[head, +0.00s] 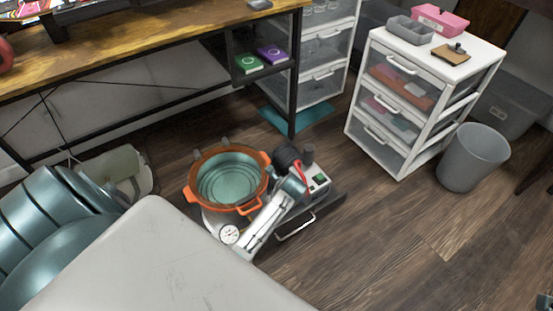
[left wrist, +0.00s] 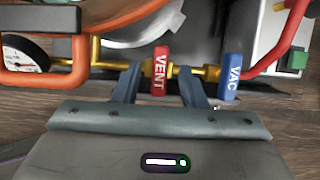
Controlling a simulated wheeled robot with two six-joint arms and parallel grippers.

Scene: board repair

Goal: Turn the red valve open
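The red valve handle (left wrist: 160,70), marked VENT, sits on a brass pipe (left wrist: 110,62). My left gripper (left wrist: 157,78) is open. Its two fingers stand on either side of the red handle, with a visible gap on each side. A blue handle marked VAC (left wrist: 231,77) is just right of the right finger. In the head view, my left wrist covers the valves beside the orange-rimmed chamber (head: 192,190). A small part of what looks like my right gripper (head: 545,301) shows at the lower right corner; its fingers cannot be made out.
A round gauge (head: 229,235) is at the pipe's left end. The pump (head: 318,184), with a green switch and red hose, stands right of the chamber. A white drawer unit (head: 385,150) and a grey bin (head: 472,158) stand at the right. Floor at lower right is clear.

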